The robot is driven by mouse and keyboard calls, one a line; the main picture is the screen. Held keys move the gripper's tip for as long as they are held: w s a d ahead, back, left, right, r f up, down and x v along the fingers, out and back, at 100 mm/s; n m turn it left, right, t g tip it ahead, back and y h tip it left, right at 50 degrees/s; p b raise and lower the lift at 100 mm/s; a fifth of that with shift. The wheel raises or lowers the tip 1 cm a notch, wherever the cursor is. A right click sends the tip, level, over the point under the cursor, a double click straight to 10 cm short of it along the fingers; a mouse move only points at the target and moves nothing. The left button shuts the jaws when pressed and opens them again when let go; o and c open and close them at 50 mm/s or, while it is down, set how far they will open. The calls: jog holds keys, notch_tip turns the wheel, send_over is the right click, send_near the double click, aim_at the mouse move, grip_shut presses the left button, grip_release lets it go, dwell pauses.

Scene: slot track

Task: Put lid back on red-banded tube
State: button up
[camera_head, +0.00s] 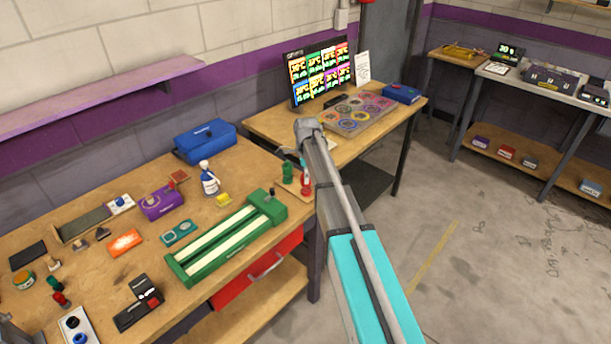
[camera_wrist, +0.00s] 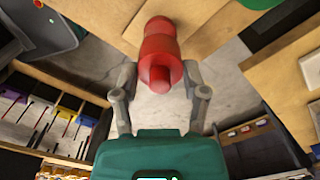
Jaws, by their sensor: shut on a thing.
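My gripper (camera_wrist: 160,72) is shut on a red, stepped, rounded piece (camera_wrist: 160,52) with a narrower knob facing the wrist camera. I cannot tell whether this is the lid alone or a capped tube. In the head view a red piece (camera_head: 305,182) shows at the end of my arm, over or on a small wooden stand, beside a green piece (camera_head: 287,172). My fingers are mostly hidden there by my arm. A separate red-banded tube is not clearly identifiable.
A green two-lane track (camera_head: 222,243) lies left of the stand on the wooden bench (camera_head: 190,213). A white bottle (camera_head: 209,180) and a blue box (camera_head: 205,141) stand behind. Small red and green pieces (camera_head: 60,298) sit at the far left. A screen (camera_head: 320,70) stands on the back table.

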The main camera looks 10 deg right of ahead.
jog(key=o, duration=0.8)
jog(key=shift+o, duration=0.3)
jog(key=shift+r, duration=0.15)
jog(key=shift+r+p, duration=3.4)
jog(key=shift+p, duration=0.1)
grip_shut()
jog(key=shift+f+b, duration=2.2)
jog(key=shift+f, duration=0.05)
